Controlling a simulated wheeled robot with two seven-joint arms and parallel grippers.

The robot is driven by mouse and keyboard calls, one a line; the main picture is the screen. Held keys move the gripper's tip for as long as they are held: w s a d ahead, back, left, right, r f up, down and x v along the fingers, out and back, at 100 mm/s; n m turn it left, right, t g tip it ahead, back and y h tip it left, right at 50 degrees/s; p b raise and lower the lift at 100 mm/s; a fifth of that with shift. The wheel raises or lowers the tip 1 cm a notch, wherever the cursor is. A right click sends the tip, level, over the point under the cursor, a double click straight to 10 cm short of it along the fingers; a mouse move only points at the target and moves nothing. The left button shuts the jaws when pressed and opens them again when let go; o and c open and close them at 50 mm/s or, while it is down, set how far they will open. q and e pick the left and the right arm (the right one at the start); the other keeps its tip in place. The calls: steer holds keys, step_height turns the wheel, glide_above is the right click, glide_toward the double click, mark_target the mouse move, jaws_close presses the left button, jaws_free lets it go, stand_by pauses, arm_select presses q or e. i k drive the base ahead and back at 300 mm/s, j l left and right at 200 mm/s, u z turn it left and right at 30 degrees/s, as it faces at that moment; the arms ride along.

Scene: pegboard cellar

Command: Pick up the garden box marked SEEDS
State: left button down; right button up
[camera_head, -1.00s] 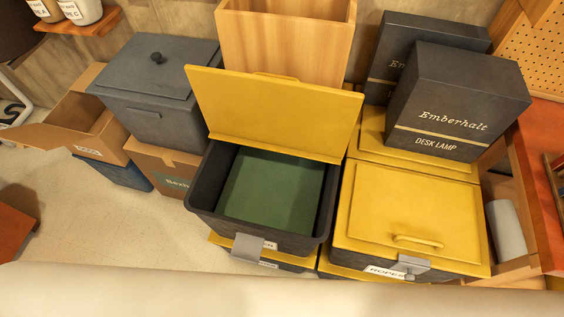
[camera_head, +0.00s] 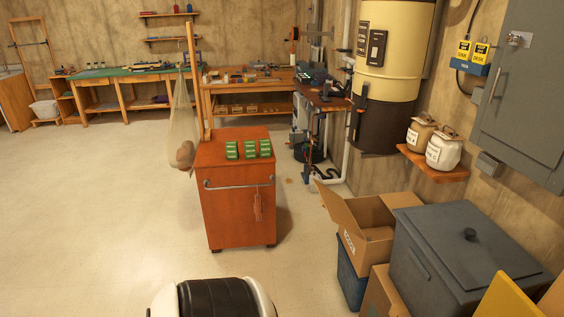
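No box with a readable SEEDS label shows in the head view. Several small green boxes (camera_head: 248,149) stand on top of the orange-red cabinet (camera_head: 238,208); their print is too small to read. A corner of a yellow lid (camera_head: 505,298) shows at the lower right edge. Neither of my grippers is in view.
An open cardboard box (camera_head: 368,232) on a blue bin (camera_head: 350,282) and a grey lidded bin (camera_head: 455,262) stand at the right. Two labelled jars (camera_head: 444,149) sit on a wall shelf. Workbenches line the back wall. The floor (camera_head: 100,220) at the left is clear.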

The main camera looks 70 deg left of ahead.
mark_target(249, 146)
steer(key=u, duration=2.5)
steer(key=i+j, duration=0.55)
